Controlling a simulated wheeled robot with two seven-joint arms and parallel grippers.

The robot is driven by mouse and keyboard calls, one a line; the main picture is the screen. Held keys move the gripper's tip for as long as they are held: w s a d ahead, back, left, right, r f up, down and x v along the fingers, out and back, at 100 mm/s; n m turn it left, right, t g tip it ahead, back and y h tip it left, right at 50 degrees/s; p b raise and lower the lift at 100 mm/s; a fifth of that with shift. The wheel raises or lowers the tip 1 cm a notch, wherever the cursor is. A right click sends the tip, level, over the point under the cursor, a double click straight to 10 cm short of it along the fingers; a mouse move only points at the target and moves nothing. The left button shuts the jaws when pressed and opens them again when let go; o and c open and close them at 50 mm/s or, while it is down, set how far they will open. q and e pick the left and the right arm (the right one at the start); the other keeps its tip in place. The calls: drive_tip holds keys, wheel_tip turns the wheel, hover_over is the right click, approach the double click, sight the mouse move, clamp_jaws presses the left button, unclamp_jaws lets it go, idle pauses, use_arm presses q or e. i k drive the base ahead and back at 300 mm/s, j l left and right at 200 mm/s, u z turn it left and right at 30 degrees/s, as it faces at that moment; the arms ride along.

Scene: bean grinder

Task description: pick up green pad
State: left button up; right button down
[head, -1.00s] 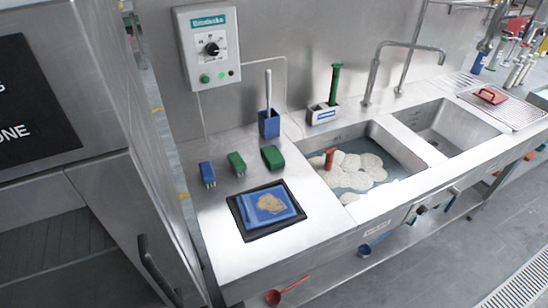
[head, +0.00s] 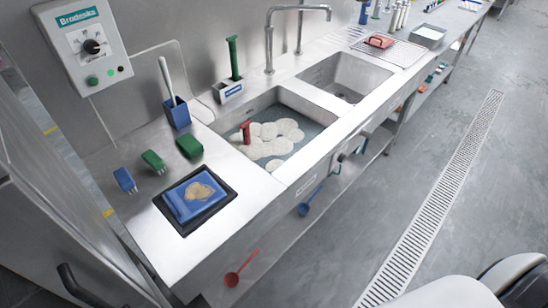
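A green pad (head: 190,147), a plain block with no prongs showing, lies on the steel counter left of the sink. Beside it on the left is a smaller green block (head: 153,160) with pale prongs or bristles at its lower edge. Both stand free on the counter, with nothing touching them. Neither of my grippers shows in the head view, so their state is hidden.
A blue block (head: 125,179) stands at the left. A black tray (head: 184,229) holds a blue pad in front. A blue holder (head: 177,113) with a white handle stands behind. A foamy sink (head: 313,105) lies right. The counter's front corner is bare.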

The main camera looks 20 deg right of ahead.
sight(190, 146)
drive_tip(key=i+l, duration=0.15)
drive_tip(key=l, duration=0.25)
drive_tip(key=i+l+z, duration=0.1)
drive_tip(key=l, duration=0.3)
drive_tip(key=i+l, duration=0.15)
drive_tip(key=l, duration=0.25)
drive_tip(key=i+l+z, duration=0.1)
drive_tip(key=l, duration=0.25)
